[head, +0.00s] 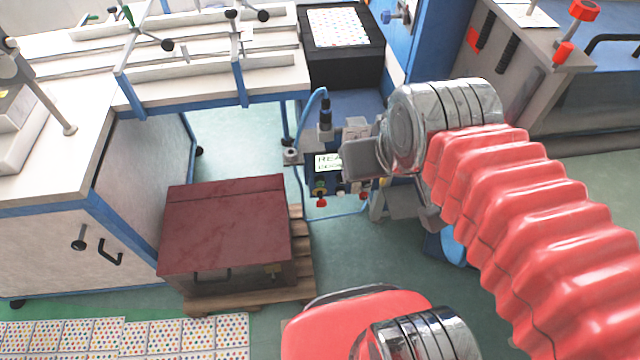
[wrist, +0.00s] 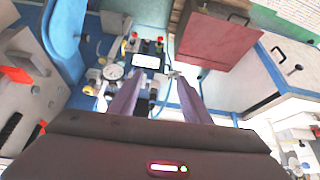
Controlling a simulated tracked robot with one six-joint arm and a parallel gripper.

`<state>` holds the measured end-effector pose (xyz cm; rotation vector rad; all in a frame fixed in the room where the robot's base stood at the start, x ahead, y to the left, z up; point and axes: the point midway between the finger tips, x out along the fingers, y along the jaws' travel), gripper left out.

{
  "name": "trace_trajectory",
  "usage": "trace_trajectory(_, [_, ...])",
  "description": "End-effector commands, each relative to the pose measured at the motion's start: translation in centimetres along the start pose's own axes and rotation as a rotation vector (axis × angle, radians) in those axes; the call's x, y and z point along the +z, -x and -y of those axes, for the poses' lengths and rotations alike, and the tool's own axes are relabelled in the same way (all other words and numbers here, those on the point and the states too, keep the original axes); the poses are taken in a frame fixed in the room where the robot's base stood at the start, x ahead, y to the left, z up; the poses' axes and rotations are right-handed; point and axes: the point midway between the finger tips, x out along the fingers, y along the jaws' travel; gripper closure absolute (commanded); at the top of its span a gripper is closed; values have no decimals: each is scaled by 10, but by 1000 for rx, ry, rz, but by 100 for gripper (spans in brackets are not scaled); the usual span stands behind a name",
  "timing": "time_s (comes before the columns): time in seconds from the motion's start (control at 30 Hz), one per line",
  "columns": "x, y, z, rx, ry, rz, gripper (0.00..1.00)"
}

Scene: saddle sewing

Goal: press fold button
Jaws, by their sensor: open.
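A small control panel with a lit display (head: 328,162) stands in the gap beside the white table. Small coloured buttons (head: 320,186) sit below the display, with red knobs (head: 321,202) at its lower edge. I cannot tell which is the fold button. In the wrist view the display (wrist: 147,60) shows upside down, with red knobs (wrist: 135,36) beyond it. My gripper (wrist: 161,77) is open and empty, its fingers on either side of the display's near edge. In the head view my wrist partly hides the panel's right side. Contact with the panel cannot be seen.
A pressure gauge (wrist: 113,72) and fittings sit beside the panel. A dark red box (head: 225,225) on a wooden pallet (head: 303,270) stands at left. Blue hoses (head: 300,125) run near the panel.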

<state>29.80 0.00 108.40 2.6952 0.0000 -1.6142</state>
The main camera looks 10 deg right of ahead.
Motion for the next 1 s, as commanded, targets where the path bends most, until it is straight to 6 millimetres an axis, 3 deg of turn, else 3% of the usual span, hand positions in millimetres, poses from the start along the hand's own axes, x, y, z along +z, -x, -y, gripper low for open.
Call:
trace_trajectory(0.6, [0,0,0,0,0,0,100])
trace_trajectory(1.0, [0,0,0,0,0,0,100])
